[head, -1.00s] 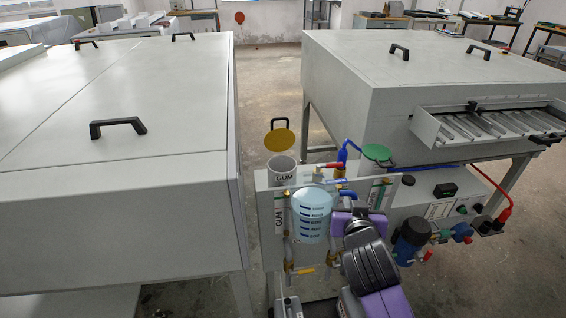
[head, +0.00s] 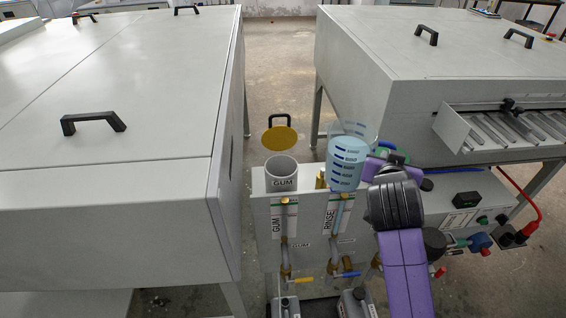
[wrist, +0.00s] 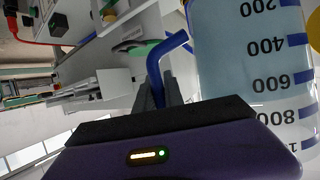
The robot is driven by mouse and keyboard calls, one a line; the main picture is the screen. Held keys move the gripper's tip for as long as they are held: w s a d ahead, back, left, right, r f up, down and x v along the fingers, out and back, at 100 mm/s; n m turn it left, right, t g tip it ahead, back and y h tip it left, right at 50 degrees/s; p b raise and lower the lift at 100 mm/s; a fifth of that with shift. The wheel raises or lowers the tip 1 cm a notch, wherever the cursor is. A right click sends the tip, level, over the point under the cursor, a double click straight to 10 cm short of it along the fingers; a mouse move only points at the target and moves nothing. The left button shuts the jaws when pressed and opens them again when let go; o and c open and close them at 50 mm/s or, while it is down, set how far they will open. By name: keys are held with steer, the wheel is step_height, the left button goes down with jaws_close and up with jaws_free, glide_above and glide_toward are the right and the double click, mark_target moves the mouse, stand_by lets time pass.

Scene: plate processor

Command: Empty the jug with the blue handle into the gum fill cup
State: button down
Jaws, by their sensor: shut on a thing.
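The clear jug (head: 346,172) holds light-blue liquid and has blue measuring marks. In the head view it is raised in front of the rinse side of the panel, to the right of the gum cup, leaning slightly. The wrist view shows its wall (wrist: 245,60) and its blue handle (wrist: 158,68). My gripper (wrist: 158,95) is shut on the handle; the fingertips are partly hidden. The grey gum fill cup (head: 282,178), marked GUM, stands open at the panel's top left. Its yellow lid (head: 280,140) is tipped up behind it. The jug is apart from this cup.
A large grey machine (head: 110,190) stands close on the left, another (head: 400,60) behind right. The panel (head: 310,225) carries pipes and valves, including a yellow one (head: 302,280). The rinse fill cup is hidden behind the jug. A red cable (head: 525,195) hangs at right.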

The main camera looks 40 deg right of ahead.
mark_target(372, 135)
steer(key=shift+r, duration=0.25)
steer(key=r+n+p, duration=0.1)
steer(key=w+a+r+n+p, duration=0.1)
steer(key=p, duration=0.1)
steer(key=r+g+h+p, duration=0.1)
steer(key=shift+w+a+r+n+p, duration=0.1)
steer(key=shift+w+a+n+p, duration=0.05)
steer(key=shift+w+n+p, duration=0.2)
steer(key=shift+w+a+r+n+g+h+p, duration=0.3)
steer(key=shift+w+a+r+n+g+p, duration=0.1)
steer(key=shift+w+r+n+g+p, duration=0.25)
steer(key=shift+w+a+r+n+p, duration=0.2)
steer(key=shift+w+n+p, duration=0.1)
steer(key=shift+w, duration=0.15)
steer(key=shift+w+a+r+n+p, duration=0.2)
steer(key=shift+w+n, duration=0.1)
steer(key=shift+w, duration=0.1)
steer(key=shift+w+a+f+n+g+h, duration=0.25)
steer(key=shift+w+n+h, duration=0.15)
steer(key=shift+h, duration=0.1)
steer(key=shift+w+a+n, duration=0.1)
steer(key=shift+w+n, duration=0.1)
steer(key=shift+n, duration=0.1)
steer(key=shift+w+a+r+n+g+h+p, duration=0.3)
steer(key=shift+w+r+n+g+h+p, duration=0.1)
steer(key=shift+w+n+g, duration=0.15)
